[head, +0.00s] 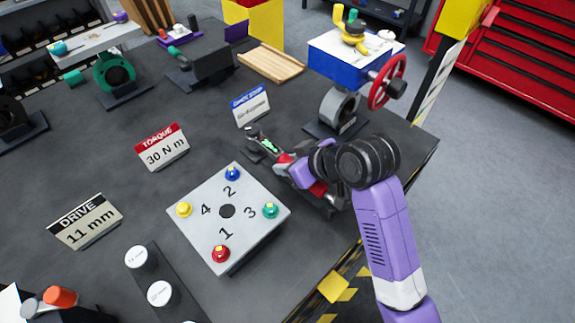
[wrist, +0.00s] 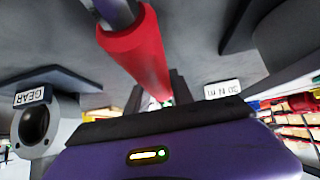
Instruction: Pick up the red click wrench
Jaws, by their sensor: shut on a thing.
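The red click wrench shows in the wrist view as a thick red handle (wrist: 137,58) with a grey shaft at the top left. The lower end of the handle runs between the fingers of my gripper (wrist: 163,92), which is shut on it. In the head view my gripper (head: 296,172) is low over the right part of the bench, and red parts of the wrench (head: 318,189) show beside it. My gripper and arm hide much of the wrench there. I cannot tell whether it touches the bench.
A numbered plate (head: 190,232) with coloured knobs lies left of my gripper. A valve with a blue box (head: 345,69) and red handwheel (head: 386,82) stands close behind it. Signs read torque 30 N m (head: 163,149) and drive 11 mm (head: 86,222). The bench's right edge is near.

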